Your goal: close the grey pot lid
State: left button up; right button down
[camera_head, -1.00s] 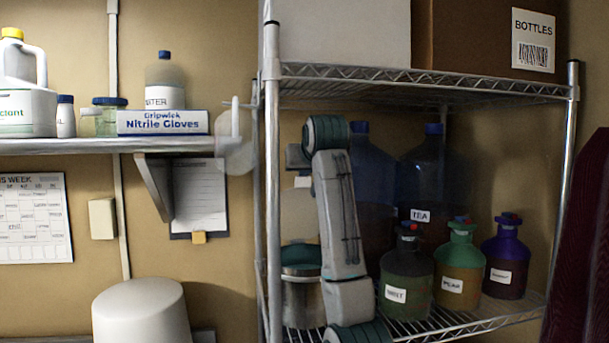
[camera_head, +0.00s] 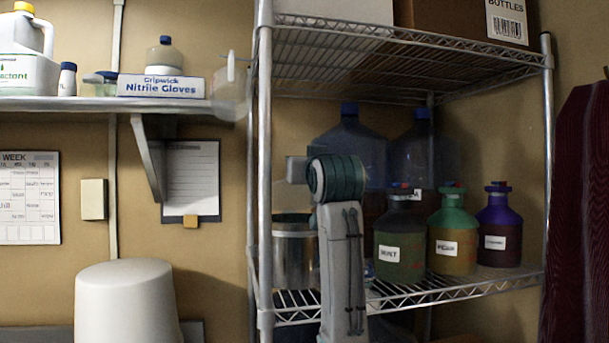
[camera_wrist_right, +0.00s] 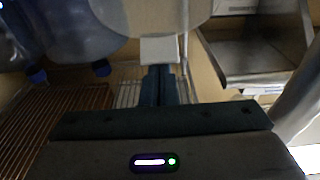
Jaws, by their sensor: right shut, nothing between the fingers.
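The grey metal pot (camera_head: 294,258) stands at the left of the wire shelf's lower level, its right side hidden by my right arm. Its top shows a dark band; I cannot tell there whether the lid lies flat. In the right wrist view a large pale round surface (camera_wrist_right: 160,14), probably the lid, fills the top edge just beyond my fingers. My right gripper (camera_wrist_right: 159,55) is shut and empty, its tips by that surface's edge; contact is unclear. In the head view the wrist hides most of the gripper. My left gripper is not in view.
Large blue-capped bottles (camera_head: 350,150) stand behind. The shelf's left post (camera_head: 264,180) is close to the pot. The upper wire shelf (camera_head: 420,38) lies above.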

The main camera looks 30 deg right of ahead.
pick_arm(q)
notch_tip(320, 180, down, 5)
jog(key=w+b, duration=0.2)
jog(key=b, duration=0.2)
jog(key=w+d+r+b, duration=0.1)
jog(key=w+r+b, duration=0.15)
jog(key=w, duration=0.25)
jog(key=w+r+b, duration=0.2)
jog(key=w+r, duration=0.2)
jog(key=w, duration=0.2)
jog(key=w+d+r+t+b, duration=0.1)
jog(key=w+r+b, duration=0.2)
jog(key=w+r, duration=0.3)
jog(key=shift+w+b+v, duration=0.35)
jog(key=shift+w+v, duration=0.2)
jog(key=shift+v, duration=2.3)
pick_arm(e)
jog(key=s+f+t+h, duration=0.1)
jog(key=s+f+t, duration=0.2)
jog(key=f, duration=0.9)
jog(key=shift+s+a+f+t, duration=0.25)
jog(key=shift+a+t, duration=0.15)
jog(key=shift+t, duration=0.6)
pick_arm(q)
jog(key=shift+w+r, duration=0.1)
